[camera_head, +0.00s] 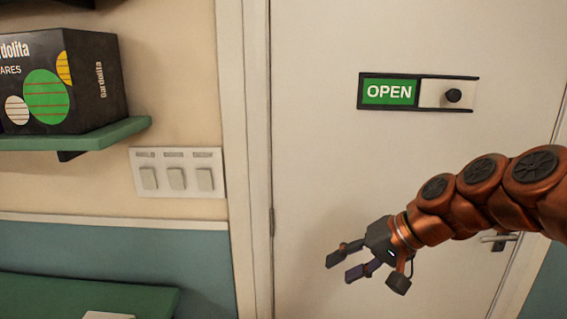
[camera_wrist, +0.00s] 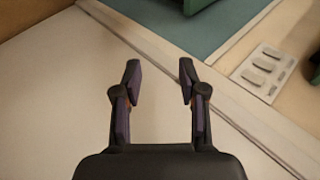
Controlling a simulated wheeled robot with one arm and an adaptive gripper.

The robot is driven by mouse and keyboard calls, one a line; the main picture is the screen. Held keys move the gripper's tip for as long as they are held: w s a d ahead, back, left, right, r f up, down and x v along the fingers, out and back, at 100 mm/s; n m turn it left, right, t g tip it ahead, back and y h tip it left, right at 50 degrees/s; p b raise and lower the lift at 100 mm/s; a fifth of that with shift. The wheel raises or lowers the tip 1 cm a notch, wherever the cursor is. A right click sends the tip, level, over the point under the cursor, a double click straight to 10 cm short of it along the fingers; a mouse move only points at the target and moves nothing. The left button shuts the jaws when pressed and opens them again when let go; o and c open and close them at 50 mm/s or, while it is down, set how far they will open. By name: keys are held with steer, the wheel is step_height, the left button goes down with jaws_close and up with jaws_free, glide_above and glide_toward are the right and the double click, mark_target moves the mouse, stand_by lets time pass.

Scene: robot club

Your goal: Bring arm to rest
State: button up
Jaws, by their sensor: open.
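My gripper (camera_head: 340,267) is at the end of my orange arm, in front of the white door (camera_head: 330,180) in the head view. Its fingers point to the lower left. In the wrist view my gripper (camera_wrist: 159,82) shows two dark fingers spread apart with nothing between them. Behind them are the door (camera_wrist: 60,110) and its frame. The gripper appears to touch nothing.
A sliding sign (camera_head: 389,92) reading OPEN is on the door. A door handle (camera_head: 498,240) is partly behind my arm. A switch panel (camera_head: 177,174) with 3 switches is on the wall. A green shelf (camera_head: 90,137) holds a black box (camera_head: 60,85). Another green surface (camera_head: 140,297) is below.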

steer(key=s+d+f+g+h, duration=0.1)
steer(key=s+f, duration=0.3)
steer(key=s, duration=0.4)
steer(key=s+d+f+n+g+h, duration=0.1)
steer(key=s+d+f+g+h, duration=0.1)
steer(key=s, duration=0.7)
steer(key=s+d+f+n+g+h, duration=0.1)
steer(key=s+d+f+g+h, duration=0.1)
steer(key=s+f, duration=0.6)
steer(key=s+d+h, duration=0.1)
steer(key=h, duration=0.1)
steer(key=shift+d+h, duration=0.25)
steer(key=shift+h, duration=0.15)
